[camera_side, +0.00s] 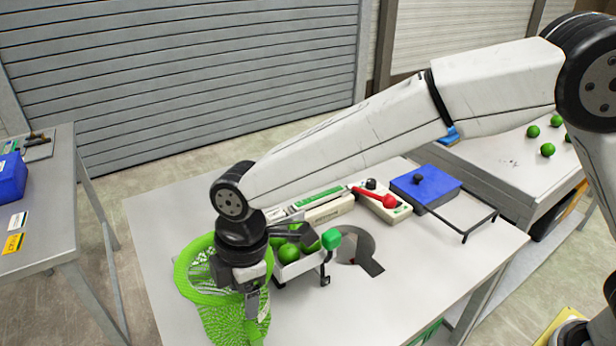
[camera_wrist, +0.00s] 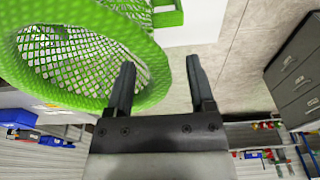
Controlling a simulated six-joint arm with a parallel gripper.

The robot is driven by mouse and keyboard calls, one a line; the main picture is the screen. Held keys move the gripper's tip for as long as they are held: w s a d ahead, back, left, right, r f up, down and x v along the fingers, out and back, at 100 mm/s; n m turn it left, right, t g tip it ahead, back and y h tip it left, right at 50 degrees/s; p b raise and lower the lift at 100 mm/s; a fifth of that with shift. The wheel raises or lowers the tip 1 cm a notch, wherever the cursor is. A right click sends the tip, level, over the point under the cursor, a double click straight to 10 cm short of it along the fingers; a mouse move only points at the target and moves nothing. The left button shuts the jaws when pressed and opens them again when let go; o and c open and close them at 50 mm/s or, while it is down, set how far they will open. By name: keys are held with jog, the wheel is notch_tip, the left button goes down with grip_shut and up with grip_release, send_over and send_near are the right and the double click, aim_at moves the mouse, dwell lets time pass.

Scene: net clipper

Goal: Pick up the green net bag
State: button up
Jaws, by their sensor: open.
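The green net bag (camera_side: 195,278) stands at the front left part of the table, its round rim wide open at the top and its mesh body hanging below. My gripper (camera_side: 252,303) is at the bag's right side in the side view and hides part of the mesh. In the wrist view the bag (camera_wrist: 85,62) fills the upper left, with its rim close to the left finger. I cannot tell whether the left finger touches the rim.
A white tray of green fruit (camera_side: 290,250) stands right behind my gripper. A clipper device with a red knob (camera_side: 389,201) and a blue box (camera_side: 425,187) are farther back on the table. A dark-edged opening (camera_side: 358,248) lies right of the tray. The table's front right is clear.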

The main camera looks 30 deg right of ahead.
jog(key=shift+a+f, duration=0.1)
jog(key=shift+f, duration=0.55)
grip_shut()
